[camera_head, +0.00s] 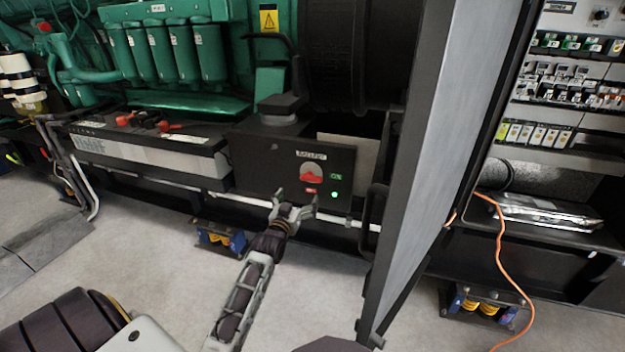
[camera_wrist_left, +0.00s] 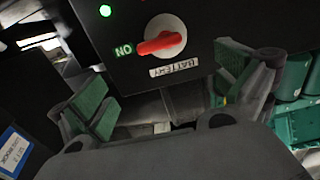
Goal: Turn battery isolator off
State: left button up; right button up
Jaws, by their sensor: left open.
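The battery isolator is a red handle on a pale round plate (camera_head: 311,173) on the front of a black box (camera_head: 262,160). In the left wrist view the red handle (camera_wrist_left: 160,43) points at the green ON label (camera_wrist_left: 123,50). A green lamp (camera_head: 334,194) is lit beside it; it also glows in the left wrist view (camera_wrist_left: 105,10). A small red label (camera_head: 310,190) sits below the handle in the head view. My left gripper (camera_head: 295,197) is open and empty, just below and in front of the handle. Its fingers (camera_wrist_left: 165,92) are spread apart, not touching the handle. My right gripper is out of view.
A grey open cabinet door (camera_head: 430,150) stands close to the right of the box. A long battery (camera_head: 145,150) with red terminals lies left of it, below the green engine (camera_head: 180,50). An orange cable (camera_head: 503,255) hangs at the right. Grey floor lies in front.

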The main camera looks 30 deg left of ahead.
pick_arm(q)
jog(key=shift+w, duration=0.2)
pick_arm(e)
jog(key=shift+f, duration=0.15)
pick_arm(q)
jog(key=b, duration=0.2)
send_near(310, 179)
jog(key=shift+w, duration=1.5)
jog(key=shift+w+a+b, duration=0.3)
jog(key=shift+w+a, duration=0.25)
jog(key=shift+w, duration=0.05)
jog(key=shift+b+x, duration=0.6)
jog(key=shift+x, duration=1.05)
jog(key=shift+b+x, duration=0.5)
jog(key=shift+x, duration=0.65)
jog(key=shift+w+a, duration=0.1)
jog(key=shift+w, duration=0.5)
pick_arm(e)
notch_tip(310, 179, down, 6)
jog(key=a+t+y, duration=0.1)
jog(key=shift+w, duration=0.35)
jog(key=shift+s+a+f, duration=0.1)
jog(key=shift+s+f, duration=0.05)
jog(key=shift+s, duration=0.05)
